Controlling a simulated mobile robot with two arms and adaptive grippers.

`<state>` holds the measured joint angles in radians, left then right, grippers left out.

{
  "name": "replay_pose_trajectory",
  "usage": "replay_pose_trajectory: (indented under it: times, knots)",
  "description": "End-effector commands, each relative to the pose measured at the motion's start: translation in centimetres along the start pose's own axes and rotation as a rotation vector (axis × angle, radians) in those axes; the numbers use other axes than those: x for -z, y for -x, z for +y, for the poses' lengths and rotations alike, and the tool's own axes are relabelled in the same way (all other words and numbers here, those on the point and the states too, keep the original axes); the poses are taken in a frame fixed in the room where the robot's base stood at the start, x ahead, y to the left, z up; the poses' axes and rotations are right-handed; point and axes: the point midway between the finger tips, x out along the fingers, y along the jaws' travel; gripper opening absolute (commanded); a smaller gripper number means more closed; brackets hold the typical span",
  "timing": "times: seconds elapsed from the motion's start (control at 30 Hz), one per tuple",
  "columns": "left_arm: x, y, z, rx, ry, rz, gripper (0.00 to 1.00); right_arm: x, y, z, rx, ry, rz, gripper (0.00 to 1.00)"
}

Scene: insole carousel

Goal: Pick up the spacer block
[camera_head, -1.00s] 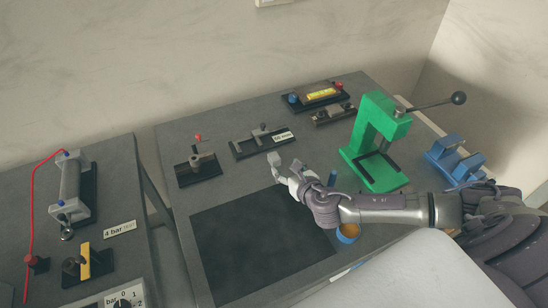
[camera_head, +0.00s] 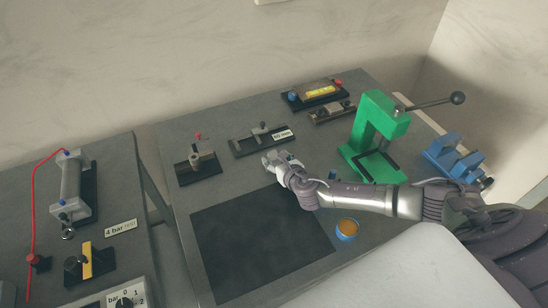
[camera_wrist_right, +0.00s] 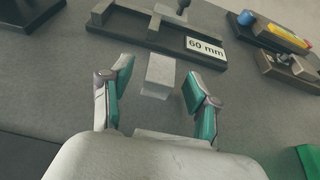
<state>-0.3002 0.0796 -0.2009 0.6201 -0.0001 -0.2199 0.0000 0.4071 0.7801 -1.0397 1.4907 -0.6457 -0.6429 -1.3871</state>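A light grey block (camera_wrist_right: 158,76), which looks like the spacer block, lies on the grey table in front of the fixture with the 60 mm label (camera_wrist_right: 205,48). My right gripper (camera_wrist_right: 156,88) is open, with green-padded fingers. Its fingertips stand on either side of the block with a gap on both sides. In the head view the right gripper (camera_head: 276,158) is low over the table, just in front of the labelled fixture (camera_head: 262,142); the block cannot be made out there. My left gripper is not in view.
A green press (camera_head: 375,140) with a lever stands to the right, with a blue stand (camera_head: 455,160) beyond it. A blue cup (camera_head: 347,232) sits near my right forearm. A dark mat (camera_head: 255,245) lies in front, bare. A small clamp fixture (camera_head: 198,165) is at left.

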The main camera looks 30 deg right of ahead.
Motion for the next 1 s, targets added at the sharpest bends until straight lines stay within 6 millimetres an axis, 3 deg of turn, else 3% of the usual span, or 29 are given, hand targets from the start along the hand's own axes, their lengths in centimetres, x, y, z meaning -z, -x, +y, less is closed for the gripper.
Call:
replay_pose_trajectory:
  times: [0.03,0.37,0.67,1.0]
  knots:
    - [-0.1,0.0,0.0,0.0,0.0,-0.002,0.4,0.0,0.0,0.0,0.0,0.0,0.0,0.54]
    - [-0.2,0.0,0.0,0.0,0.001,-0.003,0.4,0.0,0.0,0.0,0.001,0.0,0.0,0.0]
    - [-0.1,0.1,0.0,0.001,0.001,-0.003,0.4,-0.4,0.2,0.0,0.0,0.0,-0.002,0.0]
    - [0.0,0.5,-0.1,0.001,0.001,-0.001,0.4,-6.1,2.5,-0.1,0.0,0.0,-0.005,0.0]
